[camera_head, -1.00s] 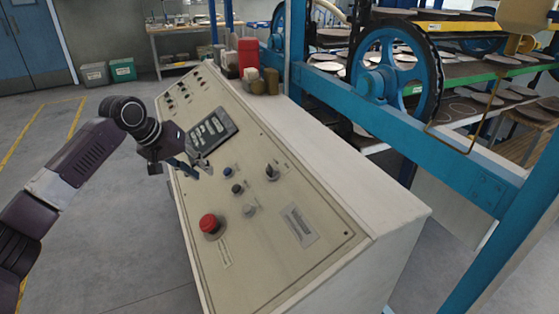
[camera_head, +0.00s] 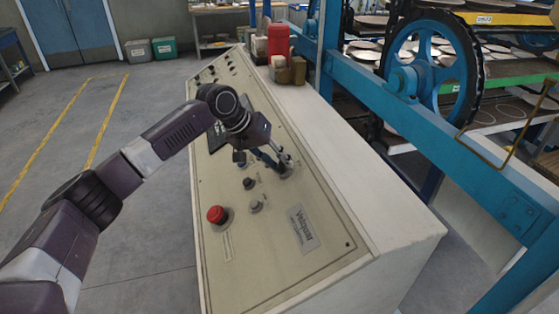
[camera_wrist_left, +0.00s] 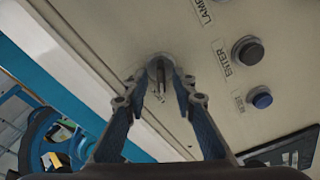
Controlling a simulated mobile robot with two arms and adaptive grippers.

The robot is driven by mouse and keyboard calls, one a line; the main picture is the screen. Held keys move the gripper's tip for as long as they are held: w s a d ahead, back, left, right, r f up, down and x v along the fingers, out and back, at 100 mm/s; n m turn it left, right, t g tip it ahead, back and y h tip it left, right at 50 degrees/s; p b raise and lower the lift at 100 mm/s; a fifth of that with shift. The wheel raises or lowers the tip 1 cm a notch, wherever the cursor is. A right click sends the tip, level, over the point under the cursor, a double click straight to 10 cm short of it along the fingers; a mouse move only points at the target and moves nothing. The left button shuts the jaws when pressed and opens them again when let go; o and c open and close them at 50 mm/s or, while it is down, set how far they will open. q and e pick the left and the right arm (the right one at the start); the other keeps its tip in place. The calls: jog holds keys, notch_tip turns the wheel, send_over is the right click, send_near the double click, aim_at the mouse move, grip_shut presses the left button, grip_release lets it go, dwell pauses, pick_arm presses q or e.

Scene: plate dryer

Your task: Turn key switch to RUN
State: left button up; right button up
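The key switch (camera_wrist_left: 160,70) shows in the left wrist view as a round metal collar with a key standing out of it, on the beige panel. My left gripper (camera_wrist_left: 160,90) is open there, with one finger on each side of the key. I cannot tell whether either finger touches it. In the head view my left gripper (camera_head: 277,163) is at the key switch on the sloped control panel (camera_head: 285,265) and largely hides it. The switch's position labels are not readable. My right gripper is not in view.
A red emergency button (camera_head: 216,214), a black button (camera_head: 249,183) and a pale knob (camera_head: 257,206) sit near the gripper. The left wrist view shows an ENTER button (camera_wrist_left: 247,50) and a blue button (camera_wrist_left: 259,98). A blue machine frame (camera_head: 430,130) stands right of the console.

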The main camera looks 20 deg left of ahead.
pick_arm(q)
jog(key=shift+s+a, duration=0.1)
jog(key=c, duration=0.5)
grip_shut()
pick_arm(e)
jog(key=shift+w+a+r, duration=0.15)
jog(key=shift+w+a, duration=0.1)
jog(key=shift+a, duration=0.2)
